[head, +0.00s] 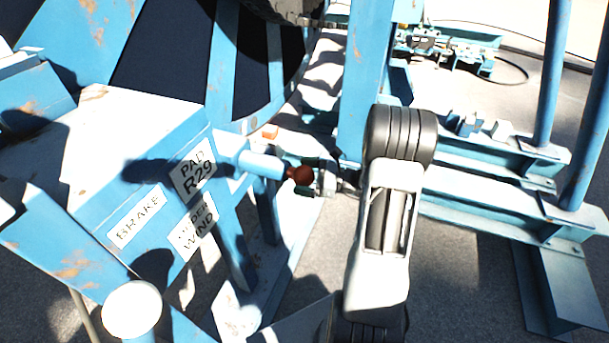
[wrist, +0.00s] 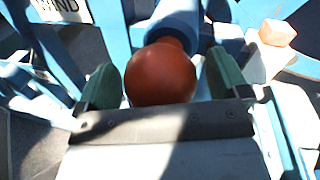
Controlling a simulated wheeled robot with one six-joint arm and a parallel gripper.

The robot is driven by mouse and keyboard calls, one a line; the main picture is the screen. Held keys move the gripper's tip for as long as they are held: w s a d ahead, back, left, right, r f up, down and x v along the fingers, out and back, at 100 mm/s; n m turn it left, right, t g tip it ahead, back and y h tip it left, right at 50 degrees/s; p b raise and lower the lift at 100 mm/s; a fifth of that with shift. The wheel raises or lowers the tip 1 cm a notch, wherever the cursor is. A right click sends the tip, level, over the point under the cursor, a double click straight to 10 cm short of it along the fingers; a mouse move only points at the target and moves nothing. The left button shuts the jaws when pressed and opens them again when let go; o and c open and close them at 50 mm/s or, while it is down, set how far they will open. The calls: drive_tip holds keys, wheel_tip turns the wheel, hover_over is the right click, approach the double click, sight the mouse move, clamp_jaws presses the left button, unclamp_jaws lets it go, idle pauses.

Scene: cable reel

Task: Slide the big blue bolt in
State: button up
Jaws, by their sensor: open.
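The big blue bolt (head: 262,164) is a thick light-blue rod that sticks out sideways from the blue housing, with a dark red ball knob (head: 301,175) on its outer end. In the wrist view the knob (wrist: 161,74) is large and central, with the bolt (wrist: 176,22) running away behind it. My gripper (head: 314,177) is at the knob. Its green fingers (wrist: 162,85) stand on either side of the knob, with a visible gap at the right one. The gripper is open. The hole or sleeve around the bolt's inner end is partly hidden.
The blue housing (head: 150,180) carries labels "PAD R29", "BRAKE" and a partly shaded one ending in "WIND". A blue upright (head: 366,85) stands close behind my gripper. An orange-pink block (wrist: 277,33) lies right of the knob. Blue rails (head: 480,220) fill the right side.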

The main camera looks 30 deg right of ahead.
drive_tip(key=c, duration=1.2)
drive_tip(key=shift+w, duration=0.1)
drive_tip(key=shift+c, duration=0.2)
